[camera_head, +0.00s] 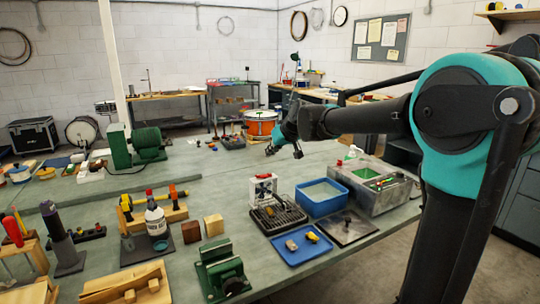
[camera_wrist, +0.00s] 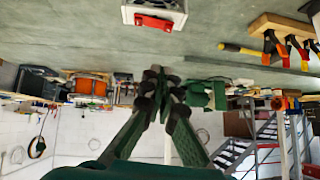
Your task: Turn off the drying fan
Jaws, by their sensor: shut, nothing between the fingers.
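The drying fan, seemingly the small white box-shaped unit (camera_head: 263,188), stands upright on the bench at the back of a black rack. In the wrist view the white unit (camera_wrist: 158,8) is cut off by the top edge, with a red part (camera_wrist: 152,21) on the side that shows. I cannot tell the switch's position. My gripper (camera_head: 284,151) is in the air beyond the fan, above the bench, apart from it. In the wrist view my gripper (camera_wrist: 159,76) has its fingers together and empty.
A black rack (camera_head: 280,216), a blue basin (camera_head: 322,197), a blue tray (camera_head: 301,246) and a grey sink-like box (camera_head: 372,185) crowd around the fan. A green machine (camera_head: 137,146) stands at left. The bench left of the fan is fairly clear.

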